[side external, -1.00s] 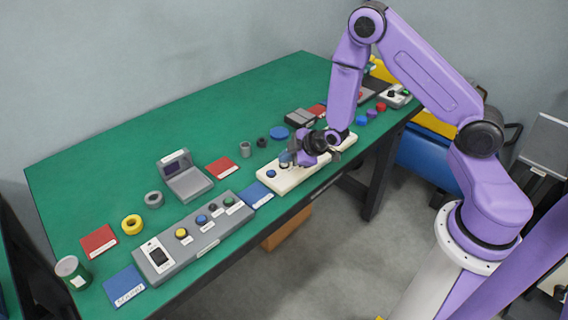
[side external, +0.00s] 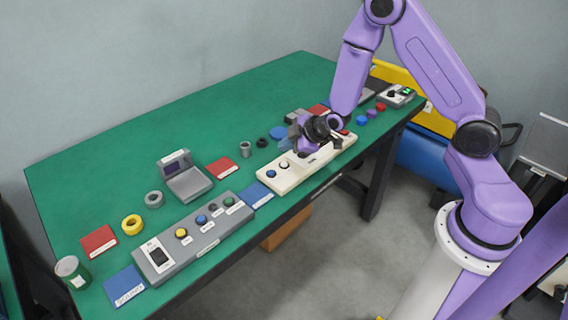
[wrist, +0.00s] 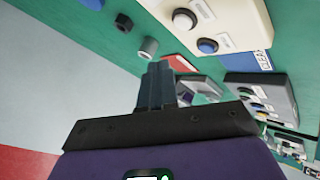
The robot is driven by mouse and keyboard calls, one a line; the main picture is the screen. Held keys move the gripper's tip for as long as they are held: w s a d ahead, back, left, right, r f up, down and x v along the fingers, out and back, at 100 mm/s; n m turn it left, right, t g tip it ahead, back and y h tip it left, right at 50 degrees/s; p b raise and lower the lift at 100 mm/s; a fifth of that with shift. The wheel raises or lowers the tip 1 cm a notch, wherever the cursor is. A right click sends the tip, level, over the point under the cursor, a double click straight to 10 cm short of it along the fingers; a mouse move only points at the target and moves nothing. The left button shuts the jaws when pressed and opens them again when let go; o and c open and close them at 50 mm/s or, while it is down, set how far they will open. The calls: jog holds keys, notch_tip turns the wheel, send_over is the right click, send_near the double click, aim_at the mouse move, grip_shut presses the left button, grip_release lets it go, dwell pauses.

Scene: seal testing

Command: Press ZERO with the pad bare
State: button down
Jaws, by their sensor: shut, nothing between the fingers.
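A long cream panel (side external: 322,163) lies near the table's front edge. A blue button (side external: 271,174) and a white button (side external: 284,164) show at its left end. In the wrist view, the white button (wrist: 184,19) and blue button (wrist: 207,46) have small labels that I cannot read. My gripper (side external: 296,134) is above the panel, apart from both buttons and to the right of the white one. Its closed fingers (wrist: 158,68) hold nothing. It hides part of the panel's middle. I cannot make out which button is ZERO or which part is the pad.
A grey control box (side external: 195,241) with several buttons stands to the left. The back of the green table (side external: 190,110) is clear.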

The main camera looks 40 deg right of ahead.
jog(key=shift+r, duration=0.9)
